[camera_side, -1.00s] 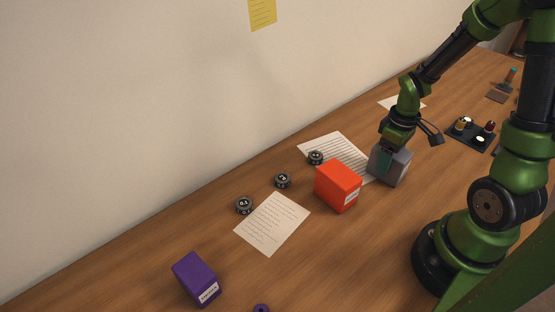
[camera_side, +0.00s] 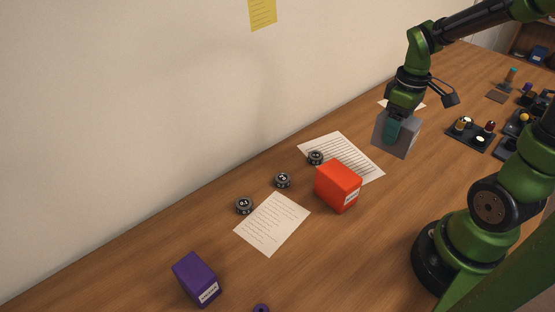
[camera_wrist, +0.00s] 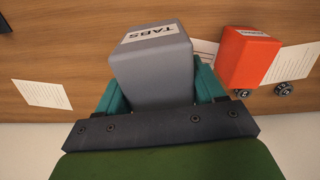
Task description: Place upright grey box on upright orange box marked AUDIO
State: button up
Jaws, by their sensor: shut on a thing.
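The grey box (camera_side: 405,136) is upright and held in the air above the table. In the wrist view the grey box (camera_wrist: 155,72) shows a white label reading TABS. My gripper (camera_side: 392,130) is shut on it, with a teal finger on each side in the wrist view (camera_wrist: 160,90). The orange box (camera_side: 338,186) stands upright on the table, to the left of and below the grey box. In the wrist view the orange box (camera_wrist: 246,58) is to the right, apart from the grey box. Its white label is too small to read.
A purple box (camera_side: 196,278) stands at the front left. Several small dark round pieces (camera_side: 283,180) lie near printed sheets (camera_side: 272,224) left of the orange box. A dark tray (camera_side: 470,133) with small parts is at the right. The wall runs along the back.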

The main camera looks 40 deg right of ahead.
jog(key=w+a+r+m, duration=0.1)
jog(key=w+a+r, duration=0.15)
jog(key=a, duration=0.55)
jog(key=w+a+r, duration=0.1)
jog(key=a+r, duration=0.3)
jog(key=a, duration=0.3)
send_over(340, 173)
jog(key=shift+f, duration=3.75)
jog(key=shift+f, duration=0.15)
jog(key=o, duration=1.2)
